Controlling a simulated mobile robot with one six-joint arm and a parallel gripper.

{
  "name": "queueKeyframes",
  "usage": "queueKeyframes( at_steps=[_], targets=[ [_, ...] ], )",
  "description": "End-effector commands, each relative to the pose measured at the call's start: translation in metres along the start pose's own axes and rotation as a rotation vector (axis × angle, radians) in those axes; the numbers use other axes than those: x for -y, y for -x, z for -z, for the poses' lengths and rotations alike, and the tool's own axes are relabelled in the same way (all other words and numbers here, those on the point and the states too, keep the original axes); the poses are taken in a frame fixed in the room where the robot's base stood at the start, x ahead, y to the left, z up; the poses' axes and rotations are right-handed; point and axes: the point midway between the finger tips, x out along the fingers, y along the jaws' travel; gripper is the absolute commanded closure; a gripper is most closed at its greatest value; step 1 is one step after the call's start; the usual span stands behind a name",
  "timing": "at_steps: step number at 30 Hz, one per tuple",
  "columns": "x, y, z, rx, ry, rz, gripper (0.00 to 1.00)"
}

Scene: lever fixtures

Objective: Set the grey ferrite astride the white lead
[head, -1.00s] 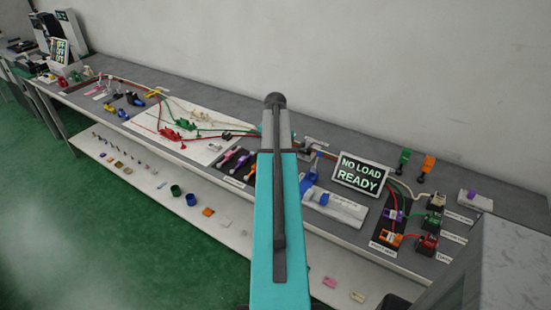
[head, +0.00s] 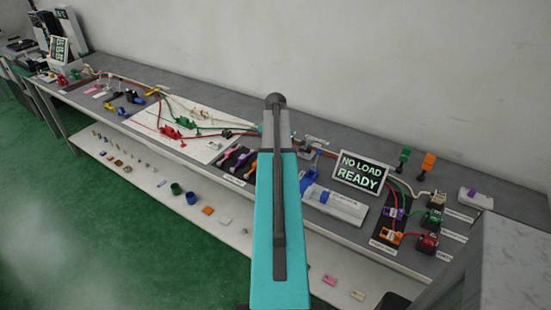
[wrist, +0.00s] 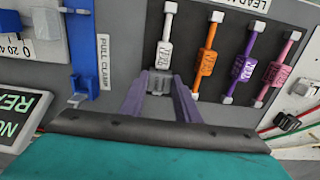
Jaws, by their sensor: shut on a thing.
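The white lead (wrist: 169,22) runs up and down on a dark panel in the wrist view, with a white printed tag (wrist: 164,55) on it. My gripper (wrist: 159,80) points at its lower part, its two purple-grey fingers shut on a small grey block, the grey ferrite (wrist: 158,84). The ferrite lines up with the lead just below the tag. I cannot tell whether it sits around the lead or only in front of it. In the head view my arm hides the gripper, the ferrite and the white lead.
Orange (wrist: 206,56), purple (wrist: 243,62) and pink (wrist: 280,68) leads lie right of the white one. A blue clamp part (wrist: 83,50) stands to the left, near the NO LOAD READY sign (head: 361,171). A black clip (wrist: 287,122) lies at the right.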

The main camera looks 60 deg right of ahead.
Motion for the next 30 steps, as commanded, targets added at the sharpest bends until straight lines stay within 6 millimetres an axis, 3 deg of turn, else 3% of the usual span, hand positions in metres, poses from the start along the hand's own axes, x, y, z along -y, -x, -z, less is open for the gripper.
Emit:
queueKeyframes(
  at_steps=[13, 14, 17, 23, 27, 30],
  targets=[
    [-0.0001, -0.0031, 0.0002, 0.0, 0.0, 0.0, 0.93],
    [-0.0001, -0.0031, 0.0002, 0.0, 0.0, 0.0, 0.69],
    [-0.0001, -0.0031, 0.0002, 0.0, 0.0, 0.0, 0.53],
    [-0.0001, -0.0031, 0.0001, 0.0, 0.0, 0.0, 0.49],
    [-0.0001, -0.0032, 0.0001, 0.0, 0.0, 0.0, 0.31],
    [-0.0001, -0.0032, 0.0001, 0.0, 0.0, 0.0, 0.3]
  ],
)
